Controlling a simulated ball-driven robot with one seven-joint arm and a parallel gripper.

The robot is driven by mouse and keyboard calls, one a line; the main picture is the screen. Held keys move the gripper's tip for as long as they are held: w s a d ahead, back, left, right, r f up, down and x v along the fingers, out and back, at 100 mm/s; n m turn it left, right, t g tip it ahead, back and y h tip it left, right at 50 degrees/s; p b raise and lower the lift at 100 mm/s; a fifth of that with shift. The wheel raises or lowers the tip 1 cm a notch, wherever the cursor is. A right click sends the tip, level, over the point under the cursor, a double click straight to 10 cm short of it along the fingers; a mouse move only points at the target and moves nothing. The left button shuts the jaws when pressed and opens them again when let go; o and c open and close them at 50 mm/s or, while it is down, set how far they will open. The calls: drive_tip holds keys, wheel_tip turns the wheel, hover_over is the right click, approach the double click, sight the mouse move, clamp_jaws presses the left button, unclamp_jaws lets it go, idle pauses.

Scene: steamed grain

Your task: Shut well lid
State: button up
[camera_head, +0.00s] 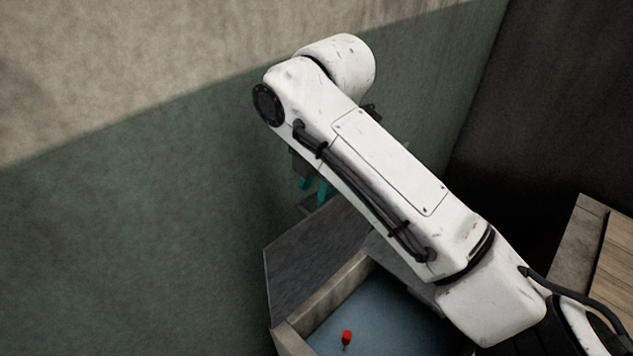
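The well (297,326) is a wooden-walled box at the bottom of the head view, with a blue surface inside. Its lid appears to be the dark grey wooden panel (308,262), standing raised and tilted at the box's far left side. My gripper (314,189) is beyond my white arm, close to the panel's upper edge. Its two teal fingertips show apart with a gap between them. Most of the gripper is hidden behind my arm, and I cannot tell whether it touches the panel.
A small red object (347,337) is inside the well, over the blue surface. A green and beige wall (130,220) stands close behind and left. A wooden plank structure (590,245) is at the right edge. My arm crosses above the well and hides its right part.

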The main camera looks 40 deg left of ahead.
clamp_jaws()
idle(0.6)
